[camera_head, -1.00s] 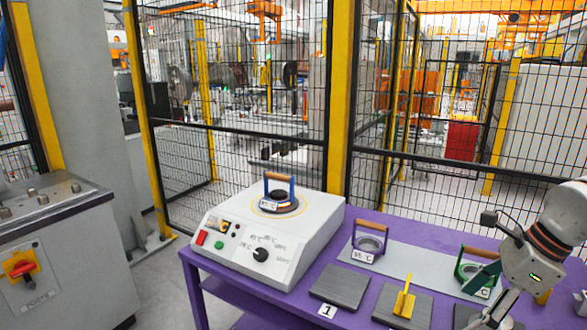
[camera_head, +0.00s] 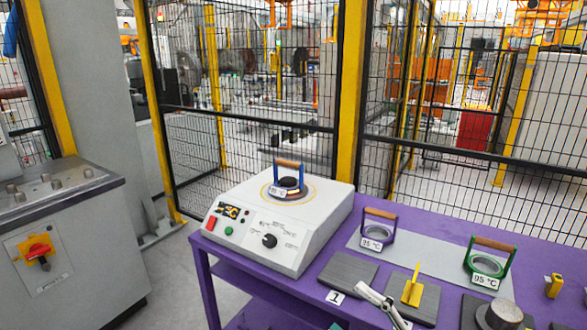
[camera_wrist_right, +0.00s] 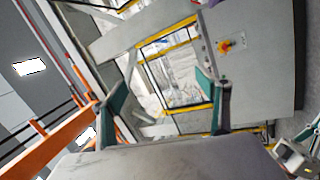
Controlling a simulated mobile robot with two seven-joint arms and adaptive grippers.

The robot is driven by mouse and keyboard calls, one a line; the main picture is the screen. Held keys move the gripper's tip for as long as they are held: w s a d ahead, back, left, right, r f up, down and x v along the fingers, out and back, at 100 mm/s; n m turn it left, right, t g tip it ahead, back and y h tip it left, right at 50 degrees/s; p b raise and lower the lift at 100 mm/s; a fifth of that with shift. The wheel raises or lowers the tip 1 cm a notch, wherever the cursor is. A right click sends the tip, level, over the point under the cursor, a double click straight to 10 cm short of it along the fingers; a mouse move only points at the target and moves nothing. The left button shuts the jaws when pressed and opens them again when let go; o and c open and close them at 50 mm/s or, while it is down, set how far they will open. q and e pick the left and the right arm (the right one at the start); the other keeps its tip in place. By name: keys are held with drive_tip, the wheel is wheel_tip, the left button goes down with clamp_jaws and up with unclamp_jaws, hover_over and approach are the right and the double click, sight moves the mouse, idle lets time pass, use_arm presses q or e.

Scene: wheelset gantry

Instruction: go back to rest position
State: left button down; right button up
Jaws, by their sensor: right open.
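My right gripper (camera_wrist_right: 163,88) is open in the right wrist view. Its two green fingers stand wide apart with nothing between them. In the head view only pale parts of my right arm or gripper (camera_head: 378,302) show at the bottom edge, low in front of the purple table (camera_head: 310,290); its fingertips are not clear there.
A white heater box (camera_head: 270,245) bears a blue-handled ring (camera_head: 289,183). A purple-handled ring (camera_head: 378,232) and a green-handled ring (camera_head: 487,265) stand on a grey plate. A yellow piece (camera_head: 412,288) stands on a dark block. A grey cabinet (camera_head: 60,250) is at left, mesh fence behind.

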drive_tip(key=d+f+m+t+h, duration=0.35)
drive_tip(key=f+m+h, duration=0.35)
drive_tip(key=f+m, duration=0.35)
drive_tip(key=s+d+f+m+g+h, duration=0.2)
drive_tip(key=s+f+m, duration=0.3)
drive_tip(key=f, duration=0.6)
drive_tip(key=s+d+f+m+g+h, duration=0.3)
drive_tip(key=s+f+m+g+h, duration=0.1)
drive_tip(key=s+f, duration=0.6)
drive_tip(key=shift+s+d+f+m, duration=0.2)
drive_tip(key=shift+f+m, duration=0.15)
drive_tip(key=shift+m, duration=0.4)
